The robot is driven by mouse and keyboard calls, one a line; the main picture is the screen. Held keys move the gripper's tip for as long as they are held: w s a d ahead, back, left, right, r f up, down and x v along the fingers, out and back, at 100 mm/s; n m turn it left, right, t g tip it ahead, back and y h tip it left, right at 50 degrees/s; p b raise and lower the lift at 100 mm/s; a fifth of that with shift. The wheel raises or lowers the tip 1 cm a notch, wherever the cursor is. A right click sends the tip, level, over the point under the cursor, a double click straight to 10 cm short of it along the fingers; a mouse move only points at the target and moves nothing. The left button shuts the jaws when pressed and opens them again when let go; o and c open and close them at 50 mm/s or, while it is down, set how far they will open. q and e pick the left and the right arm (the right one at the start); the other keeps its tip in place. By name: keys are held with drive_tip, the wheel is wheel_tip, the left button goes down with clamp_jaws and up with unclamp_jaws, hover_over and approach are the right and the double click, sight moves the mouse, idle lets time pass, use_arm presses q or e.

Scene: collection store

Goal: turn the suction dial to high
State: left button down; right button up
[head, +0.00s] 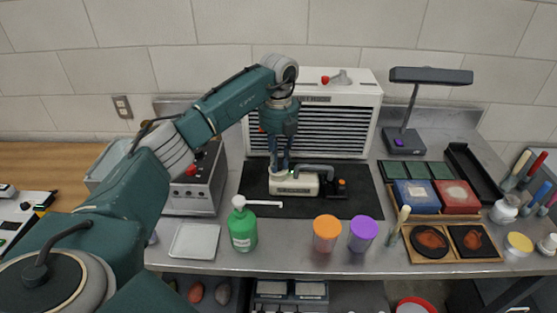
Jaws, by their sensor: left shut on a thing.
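A small cream device (293,185) with a grey tube and a black end piece stands on the black mat (257,205) in the middle of the bench. My left gripper (284,168) points straight down at the left part of its top. Its fingers are shut on a small part there, which appears to be the suction dial. The fingers hide the dial, so its setting and marks cannot be read. My right gripper is not in view.
A white slatted unit (350,110) stands behind the mat. A grey control box (200,185) is left; a lamp (405,135) and trays are right.

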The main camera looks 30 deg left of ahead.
use_arm(q)
drive_tip(key=shift+w+r+m, duration=0.1)
drive_tip(key=shift+m, duration=0.4)
drive_tip(key=m, duration=0.5)
drive_tip(key=shift+m, duration=0.3)
drive_tip(key=m, duration=0.5)
drive_tip(key=shift+b, duration=0.35)
drive_tip(key=m, duration=0.6)
drive_tip(key=shift+m, duration=0.4)
drive_tip(key=m, duration=0.5)
drive_tip(key=shift+m, duration=0.3)
drive_tip(key=c, duration=1.6)
unclamp_jaws()
drive_tip(key=shift+b, duration=0.3)
